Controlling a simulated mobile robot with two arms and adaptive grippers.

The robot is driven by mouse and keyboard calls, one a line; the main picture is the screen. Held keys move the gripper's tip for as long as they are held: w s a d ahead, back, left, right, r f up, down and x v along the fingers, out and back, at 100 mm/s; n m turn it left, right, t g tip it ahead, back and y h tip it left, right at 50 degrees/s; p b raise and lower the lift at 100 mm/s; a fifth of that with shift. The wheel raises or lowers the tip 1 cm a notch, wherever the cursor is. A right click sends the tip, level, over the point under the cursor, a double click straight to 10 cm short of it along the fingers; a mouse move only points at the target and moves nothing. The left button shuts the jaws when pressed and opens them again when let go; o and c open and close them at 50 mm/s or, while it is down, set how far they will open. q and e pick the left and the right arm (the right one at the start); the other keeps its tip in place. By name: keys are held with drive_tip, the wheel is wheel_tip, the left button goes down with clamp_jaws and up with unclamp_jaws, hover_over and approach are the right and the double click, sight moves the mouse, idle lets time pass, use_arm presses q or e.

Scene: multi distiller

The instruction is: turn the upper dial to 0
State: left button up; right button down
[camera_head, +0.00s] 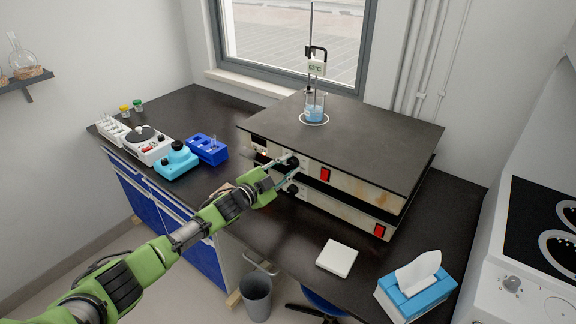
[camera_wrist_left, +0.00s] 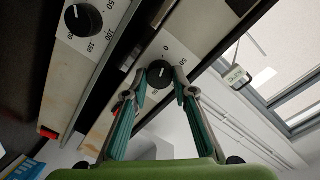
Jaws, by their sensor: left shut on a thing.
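The upper dial (camera_head: 291,160) is a black round knob on the front of the upper hotplate unit (camera_head: 345,183). In the left wrist view the upper dial (camera_wrist_left: 159,74) sits between my fingertips, with a printed 0 and 50 beside it. My left gripper (camera_head: 283,171) reaches in from the left and is shut on the upper dial, partly hiding it. The gripper's teal fingers also show in the left wrist view (camera_wrist_left: 158,88). The dial's exact setting is too small to read. The lower dial (camera_wrist_left: 83,20) is free, with its scale partly visible. My right gripper is out of view.
A beaker of blue liquid (camera_head: 315,112) stands on the hotplate top, under a thermometer reader (camera_head: 316,67). Red switches (camera_head: 325,174) sit right of the dials. A white plate (camera_head: 337,258) and tissue box (camera_head: 416,290) lie at the front; blue and teal devices (camera_head: 176,160) stand left.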

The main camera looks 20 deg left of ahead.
use_arm(q)
drive_tip(key=shift+n, duration=0.9)
drive_tip(key=o, duration=1.1)
drive_tip(key=shift+a, duration=0.1)
drive_tip(key=shift+s, duration=0.1)
drive_tip(key=v, duration=1.1)
drive_tip(key=shift+s+a+f, duration=0.1)
drive_tip(key=shift+s+a, duration=0.15)
drive_tip(key=shift+s, duration=0.1)
